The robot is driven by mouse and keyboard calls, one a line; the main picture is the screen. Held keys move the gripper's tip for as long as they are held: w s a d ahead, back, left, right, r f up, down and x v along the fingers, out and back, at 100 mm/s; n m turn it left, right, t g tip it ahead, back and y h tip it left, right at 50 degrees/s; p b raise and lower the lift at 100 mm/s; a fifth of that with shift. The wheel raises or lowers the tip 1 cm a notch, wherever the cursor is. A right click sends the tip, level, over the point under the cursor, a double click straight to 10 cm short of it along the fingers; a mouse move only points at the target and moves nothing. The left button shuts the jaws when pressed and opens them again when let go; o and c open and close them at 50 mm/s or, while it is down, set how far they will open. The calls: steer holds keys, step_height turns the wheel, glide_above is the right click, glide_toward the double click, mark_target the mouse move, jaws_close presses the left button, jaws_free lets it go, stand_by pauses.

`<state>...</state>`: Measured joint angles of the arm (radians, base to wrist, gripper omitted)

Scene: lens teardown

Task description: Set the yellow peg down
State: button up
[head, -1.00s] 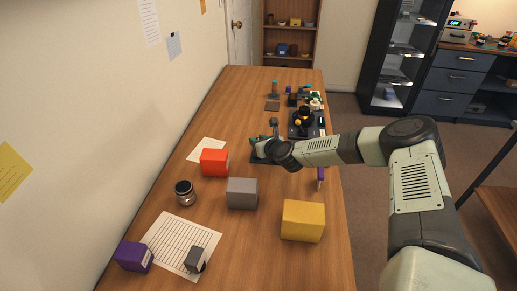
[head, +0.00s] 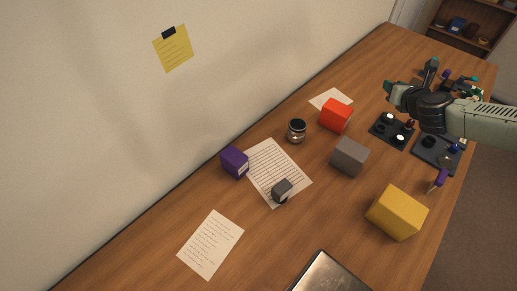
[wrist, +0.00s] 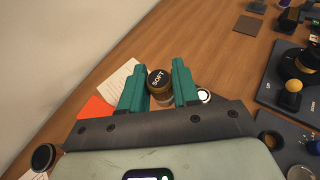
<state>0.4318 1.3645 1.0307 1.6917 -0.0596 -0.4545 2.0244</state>
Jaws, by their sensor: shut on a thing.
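My gripper (wrist: 160,78) points away from the wrist camera with its two teal fingers around a round peg (wrist: 159,80). The peg has a dark top lettered "SOFT" and a brownish-yellow side; I take it as the yellow peg. The peg cannot be made out there.
Red (head: 336,115), grey (head: 349,156) and yellow (head: 398,212) blocks and a jar (head: 296,130) stand nearer.

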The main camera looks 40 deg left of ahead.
steer(key=s+a+n+g+y, duration=0.3)
steer(key=s+a+n, duration=0.1)
steer(key=s+a, duration=1.05)
steer(key=n+g+y, duration=0.2)
steer(key=n+g, duration=0.3)
glide_above(257, 150)
step_height(257, 150, down, 11)
steer(key=shift+d+r, duration=0.1)
steer(key=shift+r, duration=0.05)
steer(key=shift+f, duration=2.1)
steer(key=shift+f, duration=0.2)
steer(key=o, duration=1)
steer(key=shift+o, duration=0.2)
steer(key=shift+r, duration=0.15)
